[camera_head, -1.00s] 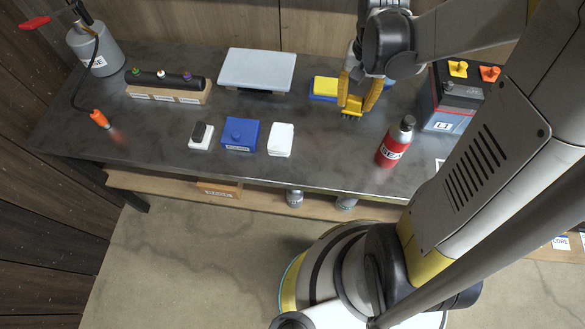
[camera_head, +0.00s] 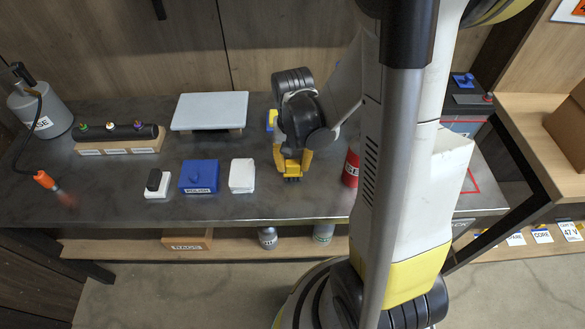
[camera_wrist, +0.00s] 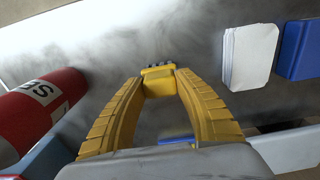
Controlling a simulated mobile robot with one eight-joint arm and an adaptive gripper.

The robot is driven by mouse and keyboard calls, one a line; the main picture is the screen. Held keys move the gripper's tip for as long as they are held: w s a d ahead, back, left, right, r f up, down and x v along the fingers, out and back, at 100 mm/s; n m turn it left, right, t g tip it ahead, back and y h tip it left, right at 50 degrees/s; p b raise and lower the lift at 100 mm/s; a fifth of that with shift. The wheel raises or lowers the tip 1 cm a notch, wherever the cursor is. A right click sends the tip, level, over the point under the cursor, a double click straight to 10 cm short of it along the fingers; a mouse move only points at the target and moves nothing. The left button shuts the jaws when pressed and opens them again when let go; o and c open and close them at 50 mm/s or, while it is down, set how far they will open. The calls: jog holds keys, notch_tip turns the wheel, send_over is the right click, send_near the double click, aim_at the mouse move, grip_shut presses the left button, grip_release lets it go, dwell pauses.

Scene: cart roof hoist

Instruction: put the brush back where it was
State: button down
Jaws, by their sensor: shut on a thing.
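My gripper (camera_head: 291,164) is over the dark workbench, between a white pad and a red bottle, with its yellow fingers pointing down. It is shut on a small yellow block with dark bits along its end, which looks like the brush (camera_head: 291,178). In the wrist view the brush (camera_wrist: 158,80) sits between the two fingertips (camera_wrist: 158,92). The height of the brush above the bench is hard to tell. A blue and yellow item (camera_head: 271,119) stands behind, partly hidden by my arm.
The white pad (camera_head: 242,175), blue box (camera_head: 199,176) and white block with a black top (camera_head: 158,184) lie in a row to the left. The red bottle (camera_head: 351,166) is close on the right. A grey plate (camera_head: 210,110) and a rack (camera_head: 118,146) stand behind.

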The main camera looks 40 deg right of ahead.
aim_at(292, 163)
jog(key=shift+f, duration=0.1)
jog(key=shift+f, duration=0.15)
jog(key=c, duration=1)
grip_release()
jog(key=shift+o, duration=0.2)
notch_tip(292, 163, up, 12)
jog(key=p, duration=0.6)
jog(key=s+a+r+n+t, duration=0.3)
jog(key=a+r+n+t, duration=0.3)
jog(key=a+r, duration=0.5)
jog(key=shift+s+a+r+n+t, duration=0.2)
jog(key=shift+s+r+n+t, duration=0.2)
jog(key=shift+r+t, duration=0.2)
